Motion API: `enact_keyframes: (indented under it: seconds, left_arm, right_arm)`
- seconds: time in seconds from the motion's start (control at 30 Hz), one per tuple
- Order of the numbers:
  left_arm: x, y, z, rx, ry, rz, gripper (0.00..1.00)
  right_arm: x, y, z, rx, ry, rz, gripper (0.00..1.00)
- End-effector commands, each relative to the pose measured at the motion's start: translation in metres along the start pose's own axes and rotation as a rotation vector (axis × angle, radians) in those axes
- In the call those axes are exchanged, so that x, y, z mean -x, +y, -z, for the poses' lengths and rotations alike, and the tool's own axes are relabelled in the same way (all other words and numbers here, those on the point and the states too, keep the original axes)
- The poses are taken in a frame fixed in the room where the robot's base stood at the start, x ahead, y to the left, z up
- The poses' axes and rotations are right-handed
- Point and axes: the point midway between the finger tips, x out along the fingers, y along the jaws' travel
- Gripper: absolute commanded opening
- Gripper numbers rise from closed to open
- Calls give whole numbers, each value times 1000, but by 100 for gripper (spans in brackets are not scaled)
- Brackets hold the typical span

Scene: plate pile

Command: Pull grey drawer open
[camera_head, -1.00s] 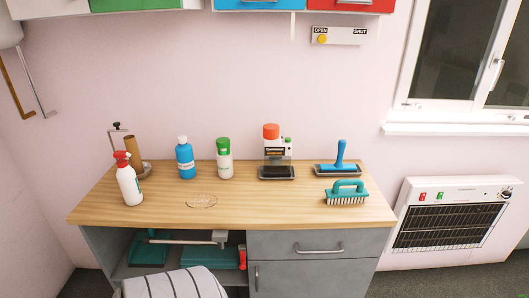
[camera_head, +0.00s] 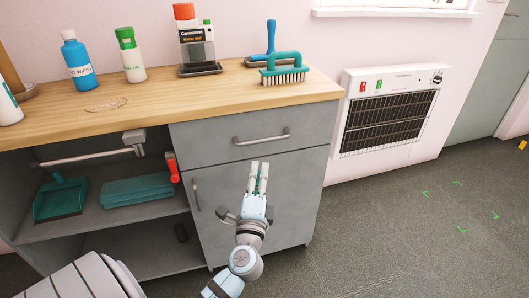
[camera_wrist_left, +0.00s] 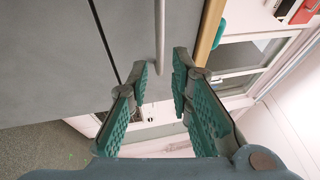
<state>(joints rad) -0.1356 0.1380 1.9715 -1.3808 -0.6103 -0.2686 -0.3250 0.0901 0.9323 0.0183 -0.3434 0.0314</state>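The grey drawer (camera_head: 215,143) is the top front of the cabinet's right side, under the wooden worktop, and looks closed. Its horizontal bar handle (camera_head: 262,136) is also in the left wrist view as an upright bar (camera_wrist_left: 160,32). My left gripper (camera_head: 259,165) is in front of the cabinet, its fingers pointing up just below the handle in the head view. In the left wrist view the fingers (camera_wrist_left: 160,73) are apart and empty, and the bar lines up with the gap between them. I cannot tell the remaining distance to it. My right gripper is not in view.
Below is a grey door with an upright handle (camera_head: 195,195). The open shelf at left holds a teal dustpan (camera_head: 61,198). Bottles and a teal brush (camera_head: 284,73) stand on the worktop (camera_head: 150,105). A wall heater (camera_head: 388,110) is at right. Floor at right is clear.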

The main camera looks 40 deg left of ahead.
Motion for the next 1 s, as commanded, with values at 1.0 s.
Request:
enact_keyframes:
  seconds: [1.0]
  left_arm:
    - [-126, 0, 1, 2, 2, -5, 0]
  right_arm:
    - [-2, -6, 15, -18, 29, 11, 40]
